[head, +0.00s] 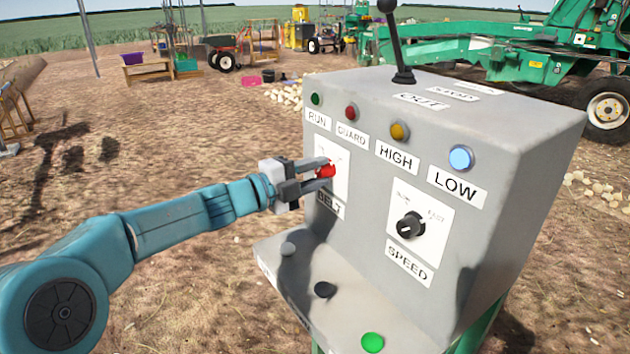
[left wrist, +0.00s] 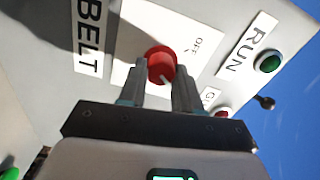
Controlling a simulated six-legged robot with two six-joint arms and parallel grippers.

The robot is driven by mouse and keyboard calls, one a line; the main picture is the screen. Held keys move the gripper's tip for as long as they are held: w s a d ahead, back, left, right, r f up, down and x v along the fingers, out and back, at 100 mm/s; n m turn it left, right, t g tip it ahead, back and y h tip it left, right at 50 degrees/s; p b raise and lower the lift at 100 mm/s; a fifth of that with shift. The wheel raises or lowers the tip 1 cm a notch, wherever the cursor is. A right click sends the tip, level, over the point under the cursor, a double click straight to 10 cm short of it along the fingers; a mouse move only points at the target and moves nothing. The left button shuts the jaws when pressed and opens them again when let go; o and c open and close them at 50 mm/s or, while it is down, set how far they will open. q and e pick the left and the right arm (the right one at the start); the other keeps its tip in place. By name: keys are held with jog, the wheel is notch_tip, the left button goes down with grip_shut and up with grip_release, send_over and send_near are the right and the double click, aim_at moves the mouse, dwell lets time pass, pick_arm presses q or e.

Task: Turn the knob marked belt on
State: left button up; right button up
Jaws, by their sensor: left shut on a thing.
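The belt knob (head: 326,171) is red and sits on a white plate (head: 340,186) on the front of a grey control box (head: 470,110), above the BELT label (head: 330,204). My left gripper (head: 322,172) is shut on the knob, with one finger on each side. In the left wrist view the red knob (left wrist: 161,65) sits between the two fingertips (left wrist: 160,80), and a pale pointer line shows on it. The word OFF is readable on the plate beside it; the ON mark is not readable. My right gripper is not in view.
A black speed knob (head: 410,226) is to the right. RUN, GUARD, HIGH and LOW lamps line the top, and a black lever (head: 398,50) rises above. A lower ledge (head: 283,257) carries several buttons. Open soil lies left.

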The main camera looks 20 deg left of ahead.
pick_arm(q)
jog(key=shift+f+m+b, duration=0.15)
jog(key=shift+m+b, duration=0.3)
jog(key=shift+m, duration=0.35)
jog(key=o, duration=1.1)
jog(key=shift+c, duration=0.2)
jog(key=v, duration=1.6)
jog(key=shift+s+a, duration=0.1)
jog(key=shift+s, duration=0.05)
